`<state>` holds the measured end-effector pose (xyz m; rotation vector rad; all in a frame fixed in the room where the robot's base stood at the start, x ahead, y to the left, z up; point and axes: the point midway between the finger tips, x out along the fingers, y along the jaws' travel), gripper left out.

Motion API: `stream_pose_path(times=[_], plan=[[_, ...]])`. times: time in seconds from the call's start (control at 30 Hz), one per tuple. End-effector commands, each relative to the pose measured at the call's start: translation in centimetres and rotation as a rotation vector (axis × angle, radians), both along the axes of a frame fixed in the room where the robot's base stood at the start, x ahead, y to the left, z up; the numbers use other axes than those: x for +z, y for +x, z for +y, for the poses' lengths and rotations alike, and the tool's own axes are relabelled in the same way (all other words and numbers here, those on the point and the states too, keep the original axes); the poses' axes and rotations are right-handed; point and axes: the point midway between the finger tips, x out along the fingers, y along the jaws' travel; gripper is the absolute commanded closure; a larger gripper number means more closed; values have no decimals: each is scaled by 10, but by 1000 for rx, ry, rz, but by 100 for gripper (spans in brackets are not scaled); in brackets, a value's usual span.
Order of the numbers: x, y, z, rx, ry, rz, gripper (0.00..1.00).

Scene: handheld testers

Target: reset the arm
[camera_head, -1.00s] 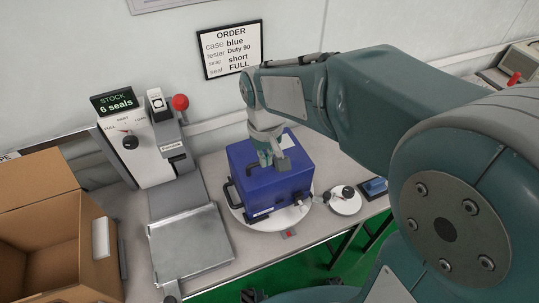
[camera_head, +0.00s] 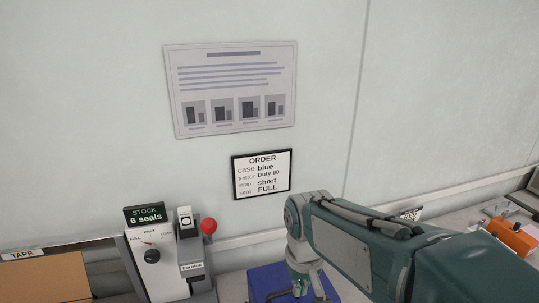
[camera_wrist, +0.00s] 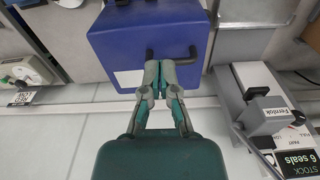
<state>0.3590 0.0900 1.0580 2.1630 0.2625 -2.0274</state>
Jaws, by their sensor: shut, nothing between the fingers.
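My arm reaches over the bench in the head view. My gripper (camera_head: 308,287) is over the blue case (camera_head: 264,284), whose lower part is cut off by the frame's bottom edge. In the wrist view my gripper (camera_wrist: 160,66) has its fingertips together and empty. They appear in front of the top of the blue case (camera_wrist: 112,42), close to its dark handle (camera_wrist: 181,60). I cannot tell whether they touch it.
A sealing machine (camera_head: 160,268) with a red knob (camera_head: 209,226) and a "6 seals" display stands left of the case. A cardboard box (camera_head: 45,280) is at far left. An order sign (camera_head: 262,174) hangs behind. An orange object (camera_head: 512,237) lies at right.

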Motion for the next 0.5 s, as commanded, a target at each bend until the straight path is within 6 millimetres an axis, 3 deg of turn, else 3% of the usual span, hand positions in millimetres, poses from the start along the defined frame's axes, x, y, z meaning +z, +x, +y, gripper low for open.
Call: stream_pose_path(times=[0.2, 0.5], plan=[[31, -38, -40, -92, 33, -158, 100], [46, -91, -78, -203, 50, -357, 100]])
